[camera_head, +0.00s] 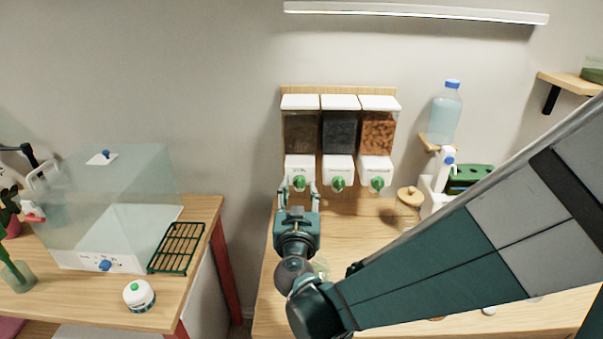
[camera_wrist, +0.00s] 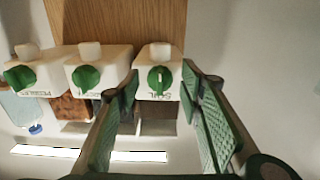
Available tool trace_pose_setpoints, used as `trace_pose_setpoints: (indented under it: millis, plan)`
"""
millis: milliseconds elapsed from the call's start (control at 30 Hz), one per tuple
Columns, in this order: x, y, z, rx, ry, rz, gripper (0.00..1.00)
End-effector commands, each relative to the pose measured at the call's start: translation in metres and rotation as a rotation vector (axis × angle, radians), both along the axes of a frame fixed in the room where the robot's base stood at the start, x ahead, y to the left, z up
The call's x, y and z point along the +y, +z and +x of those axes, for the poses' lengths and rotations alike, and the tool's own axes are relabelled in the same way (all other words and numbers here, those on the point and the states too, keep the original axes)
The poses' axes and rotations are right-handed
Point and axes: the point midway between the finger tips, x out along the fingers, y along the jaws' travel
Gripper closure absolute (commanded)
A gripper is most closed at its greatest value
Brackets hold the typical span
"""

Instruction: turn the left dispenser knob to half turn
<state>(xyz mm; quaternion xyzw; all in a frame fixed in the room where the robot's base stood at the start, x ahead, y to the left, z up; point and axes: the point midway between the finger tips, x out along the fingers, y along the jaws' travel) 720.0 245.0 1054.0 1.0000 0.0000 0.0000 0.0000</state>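The left dispenser (camera_head: 300,130) holds dark brown soil behind a clear front. Its green knob (camera_head: 299,183) sits on the white lower housing. My gripper (camera_head: 299,192) is open in front of the knob, one finger on each side. In the wrist view my gripper (camera_wrist: 161,84) shows gaps between both green finger pads and the knob, and nothing is held. How deep the fingertips reach is hard to tell.
The middle knob (camera_head: 338,184) and right knob (camera_head: 377,184) are close on the right. A clear box (camera_head: 110,200) and green rack (camera_head: 176,247) are on the left table.

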Motion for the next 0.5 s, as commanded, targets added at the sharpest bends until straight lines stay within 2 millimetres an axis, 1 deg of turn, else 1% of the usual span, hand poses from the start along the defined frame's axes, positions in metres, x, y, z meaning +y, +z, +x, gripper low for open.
trace_pose_setpoints:
  millis: [267, 500]
  plan:
    - [0.001, 0.000, -0.030, 0.000, 0.002, 0.000, 0.62]
    - [0.001, 0.000, -0.065, 0.000, 0.002, 0.000, 0.62]
